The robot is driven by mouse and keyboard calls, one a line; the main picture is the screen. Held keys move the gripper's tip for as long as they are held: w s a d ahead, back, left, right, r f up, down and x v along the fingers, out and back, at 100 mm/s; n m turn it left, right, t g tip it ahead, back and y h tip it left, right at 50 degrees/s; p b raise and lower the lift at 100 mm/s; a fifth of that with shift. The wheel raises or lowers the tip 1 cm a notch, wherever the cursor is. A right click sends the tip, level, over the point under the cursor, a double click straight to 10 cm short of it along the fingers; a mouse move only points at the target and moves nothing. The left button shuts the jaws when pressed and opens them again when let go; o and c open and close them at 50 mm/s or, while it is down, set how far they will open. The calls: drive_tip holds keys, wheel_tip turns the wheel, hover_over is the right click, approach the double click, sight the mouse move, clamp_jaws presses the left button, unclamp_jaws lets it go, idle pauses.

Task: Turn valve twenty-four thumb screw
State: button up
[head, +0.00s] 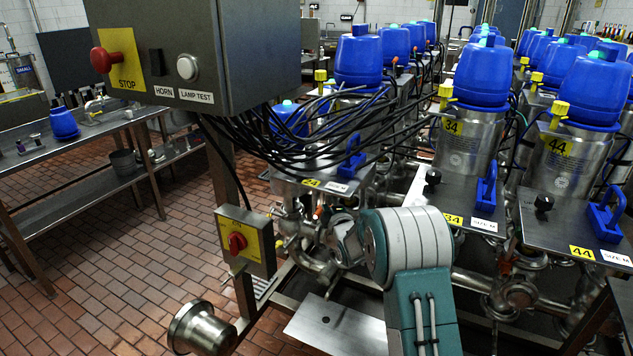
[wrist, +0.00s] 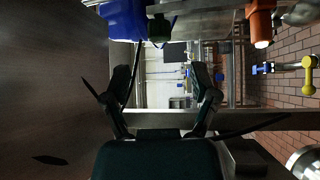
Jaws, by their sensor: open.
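Valve twenty-four's steel plate (head: 325,187) sits left of centre in the head view, with a yellow 24 label (head: 311,183) and a blue handle (head: 352,158). I cannot make out its thumb screw there; black cables hang over this area. In the wrist view my gripper (wrist: 160,82) is open, with nothing between its fingers. A small dark knob-like part (wrist: 158,27) shows at the top beside a blue part (wrist: 121,20); I cannot tell whether it is the thumb screw. My arm hides the gripper in the head view.
A control box (head: 175,60) and black cables (head: 300,130) hang close to valve twenty-four. A red-knob switch box (head: 246,241) stands left of my arm. Plates 34 (head: 460,195) and 44 (head: 565,225) carry black knobs. Brick floor lies open at left.

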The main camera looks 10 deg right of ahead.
drive_tip(key=shift+w+a+r, duration=0.15)
drive_tip(key=shift+w+a, duration=0.1)
drive_tip(key=shift+w, duration=1.15)
drive_tip(key=shift+w+a+r, duration=0.15)
drive_tip(key=shift+w+a, duration=0.05)
drive_tip(key=shift+w, duration=1.15)
drive_tip(key=shift+w+a+r, duration=0.15)
drive_tip(key=shift+w+a, duration=0.1)
drive_tip(key=shift+w, duration=1.15)
clamp_jaws()
